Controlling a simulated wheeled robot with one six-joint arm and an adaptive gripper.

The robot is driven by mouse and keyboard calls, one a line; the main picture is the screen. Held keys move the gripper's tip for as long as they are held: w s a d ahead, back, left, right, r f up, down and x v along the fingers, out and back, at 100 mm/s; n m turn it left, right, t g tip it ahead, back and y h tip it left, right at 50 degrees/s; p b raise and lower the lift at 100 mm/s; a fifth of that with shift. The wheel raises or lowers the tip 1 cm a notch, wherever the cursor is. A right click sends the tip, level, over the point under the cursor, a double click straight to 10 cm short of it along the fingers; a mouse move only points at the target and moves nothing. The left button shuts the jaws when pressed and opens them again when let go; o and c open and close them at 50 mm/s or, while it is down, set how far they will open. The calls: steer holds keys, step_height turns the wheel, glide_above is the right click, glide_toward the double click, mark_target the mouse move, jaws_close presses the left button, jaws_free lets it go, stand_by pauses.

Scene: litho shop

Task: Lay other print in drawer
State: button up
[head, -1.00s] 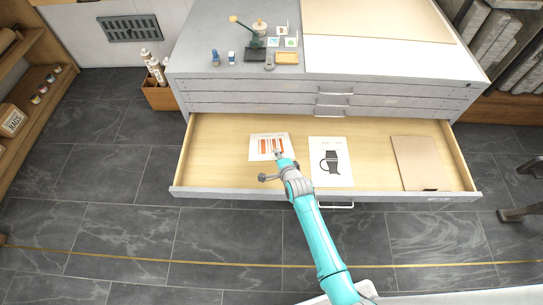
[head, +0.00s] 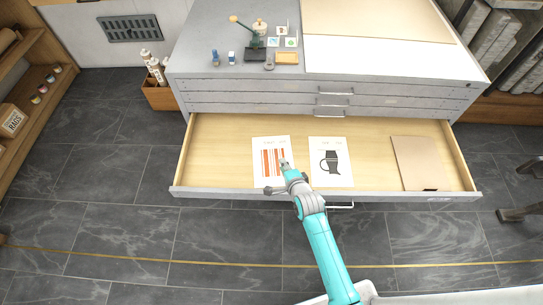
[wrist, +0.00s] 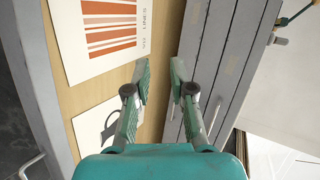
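The print with orange-red stripes (head: 270,152) lies flat in the left part of the open drawer (head: 215,150). It shows in the wrist view (wrist: 95,40) to the left of my fingers. A second print, with a black jug (head: 331,165), lies in the drawer to its right, with a bare gap between them. It is partly hidden behind my gripper in the wrist view (wrist: 92,125). My gripper (head: 284,162) is over the striped print's right part in the head view. In the wrist view my gripper (wrist: 160,72) has its fingers apart with nothing between them.
A brown board or folder (head: 420,163) lies at the drawer's right end. The grey cabinet top (head: 205,45) holds a small press (head: 256,35), stamps and large sheets. The floor in front is clear.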

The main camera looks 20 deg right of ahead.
steer(key=shift+s+r, duration=0.1)
step_height(320, 180, up, 7)
steer(key=s, duration=0.2)
steer(key=shift+s+r, duration=0.2)
steer(key=shift+s, duration=0.1)
stand_by(0.3)
